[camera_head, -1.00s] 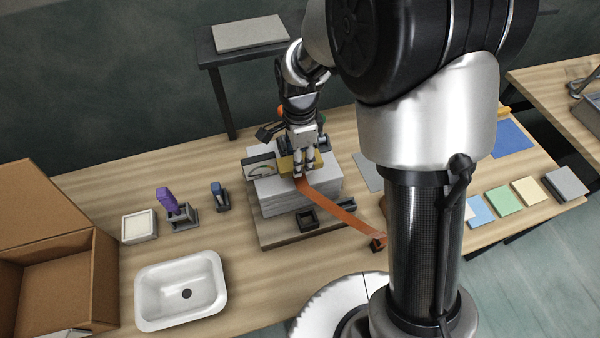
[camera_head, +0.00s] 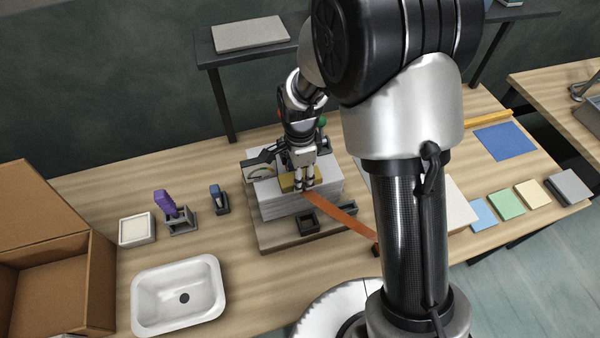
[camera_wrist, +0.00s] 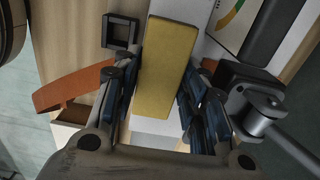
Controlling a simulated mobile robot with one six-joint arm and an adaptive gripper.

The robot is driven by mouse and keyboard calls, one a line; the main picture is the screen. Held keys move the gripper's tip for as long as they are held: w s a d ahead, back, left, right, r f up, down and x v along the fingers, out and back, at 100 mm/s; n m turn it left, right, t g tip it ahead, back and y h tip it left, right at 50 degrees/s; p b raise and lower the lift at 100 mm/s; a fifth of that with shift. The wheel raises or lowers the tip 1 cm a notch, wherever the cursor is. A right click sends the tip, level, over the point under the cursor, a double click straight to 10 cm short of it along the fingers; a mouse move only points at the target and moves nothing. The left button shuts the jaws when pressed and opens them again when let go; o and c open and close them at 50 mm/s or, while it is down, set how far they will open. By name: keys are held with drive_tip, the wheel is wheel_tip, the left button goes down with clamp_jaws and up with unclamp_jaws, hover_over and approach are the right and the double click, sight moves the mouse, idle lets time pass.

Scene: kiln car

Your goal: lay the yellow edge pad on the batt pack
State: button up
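The yellow edge pad (camera_head: 287,184) is at the top of the pale grey batt pack (camera_head: 285,208), near its front edge. In the wrist view the yellow pad (camera_wrist: 165,65) lies between my fingers, with one finger against each long side. My gripper (camera_head: 304,187) points down over the pack and is shut on the pad. I cannot tell whether the pad's underside touches the pack. An orange strap (camera_head: 340,221) runs from the pack's front down to the right; it also shows in the wrist view (camera_wrist: 72,88).
A small black square holder (camera_head: 308,222) is in front of the pack. A white basin (camera_head: 178,296), a cardboard box (camera_head: 100,275) and tool holders are left. Coloured tiles (camera_head: 507,200) lie right.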

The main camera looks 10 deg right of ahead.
drive_tip(key=o, duration=0.3)
wheel_tip(320, 180, up, 13)
drive_tip(key=p, duration=0.3)
drive_tip(key=s+d+r+n+t, duration=0.2)
drive_tip(key=s+d+r+n, duration=0.45)
drive_tip(key=s+r, duration=0.4)
drive_tip(key=s+d+r+n+t, duration=0.1)
drive_tip(key=s+n, duration=0.2)
drive_tip(key=s+r+n, duration=0.1)
drive_tip(key=s+n, duration=0.2)
drive_tip(key=s, duration=0.1)
drive_tip(key=s+d+r+n+t, duration=0.1)
drive_tip(key=s+n, duration=0.2)
drive_tip(key=shift+s+d+r+t, duration=0.1)
drive_tip(key=shift+s+d+t, duration=0.2)
drive_tip(key=shift+s+d, duration=0.05)
